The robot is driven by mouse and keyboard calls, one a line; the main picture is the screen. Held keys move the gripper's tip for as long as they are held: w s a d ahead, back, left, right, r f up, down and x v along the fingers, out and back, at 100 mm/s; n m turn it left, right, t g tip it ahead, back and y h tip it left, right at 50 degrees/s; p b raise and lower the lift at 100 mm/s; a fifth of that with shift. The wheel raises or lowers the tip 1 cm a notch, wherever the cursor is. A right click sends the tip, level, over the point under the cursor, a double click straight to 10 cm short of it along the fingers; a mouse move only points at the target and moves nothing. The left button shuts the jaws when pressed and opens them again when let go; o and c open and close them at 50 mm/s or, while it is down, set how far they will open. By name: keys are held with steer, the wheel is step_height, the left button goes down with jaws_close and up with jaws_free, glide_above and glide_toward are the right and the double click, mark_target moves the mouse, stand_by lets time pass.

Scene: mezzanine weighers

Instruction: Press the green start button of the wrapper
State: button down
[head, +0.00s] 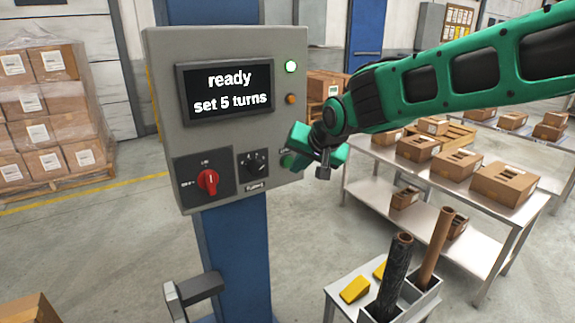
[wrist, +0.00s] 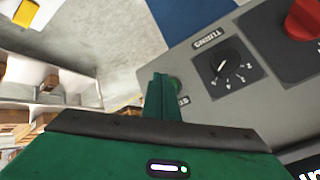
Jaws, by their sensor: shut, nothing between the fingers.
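The wrapper's grey control panel (head: 160,70) faces me on a blue column, its screen (head: 228,93) reading "ready set 5 turns". My gripper (head: 290,158) is shut and empty, at the panel's lower right edge. In the wrist view its closed green fingers (wrist: 160,80) point at the panel beside the turns dial (wrist: 223,66). A sliver of the green start button (wrist: 176,84) shows just right of the fingertips, above a partly covered label. The fingers hide most of the button. I cannot tell whether they touch it. In the head view the gripper covers that spot.
A red rotary switch (head: 208,182) and the black turns dial (head: 256,163) sit left of my gripper. A table with boxes (head: 520,207) and a stand with rolls (head: 340,290) stand right.

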steer(key=shift+w+a, duration=0.1)
steer(key=shift+w, duration=0.05)
steer(key=shift+w+a, duration=0.15)
steer(key=shift+w, duration=0.1)
